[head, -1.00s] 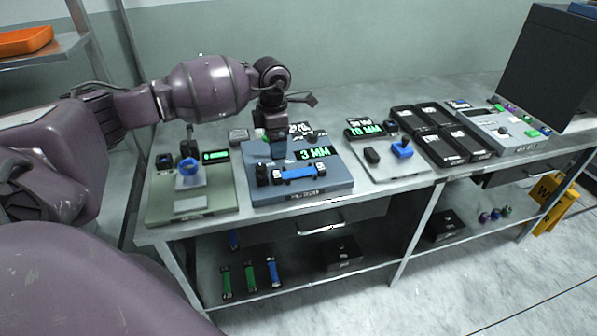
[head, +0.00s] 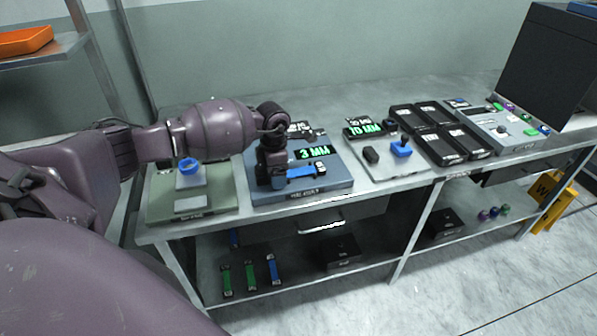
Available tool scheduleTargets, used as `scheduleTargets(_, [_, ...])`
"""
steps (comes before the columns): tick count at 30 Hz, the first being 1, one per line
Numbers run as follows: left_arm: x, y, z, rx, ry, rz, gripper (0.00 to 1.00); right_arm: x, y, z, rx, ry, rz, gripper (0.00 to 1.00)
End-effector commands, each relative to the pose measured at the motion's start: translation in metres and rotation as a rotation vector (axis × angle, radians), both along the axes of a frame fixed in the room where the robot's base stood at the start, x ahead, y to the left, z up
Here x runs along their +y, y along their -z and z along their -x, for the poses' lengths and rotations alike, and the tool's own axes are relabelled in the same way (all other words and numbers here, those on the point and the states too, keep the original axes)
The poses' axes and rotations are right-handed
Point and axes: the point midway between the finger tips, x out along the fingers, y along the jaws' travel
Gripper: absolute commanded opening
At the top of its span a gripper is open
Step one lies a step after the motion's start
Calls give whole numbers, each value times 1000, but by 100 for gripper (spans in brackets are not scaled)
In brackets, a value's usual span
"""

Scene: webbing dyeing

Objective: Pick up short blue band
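A short blue band (head: 303,171) with dark ends lies across the front of the blue-grey device (head: 325,185), whose display reads 3 MM. My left gripper (head: 272,183) points down at the left end of this band and hides that end. Its fingers are dark and small here, so I cannot tell whether they are open or shut, or whether they touch the band. My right gripper is not in view.
A device with a 10 MM display (head: 366,131) and black trays (head: 463,144) stand to the right.

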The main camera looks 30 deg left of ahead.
Motion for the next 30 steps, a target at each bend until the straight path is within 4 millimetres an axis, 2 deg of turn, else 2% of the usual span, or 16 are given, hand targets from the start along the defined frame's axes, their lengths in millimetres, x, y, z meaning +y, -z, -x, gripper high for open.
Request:
scheduleTargets(7, [0,2,0,-1,-1,-1,77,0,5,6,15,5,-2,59])
scheduleTargets(18, [0,2,0,-1,0,0,20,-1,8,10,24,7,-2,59])
scheduleTargets(26, [0,-1,-1,-3,0,0,20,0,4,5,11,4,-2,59])
scheduleTargets(30, [0,-14,-2,-6,0,-1,20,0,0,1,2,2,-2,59])
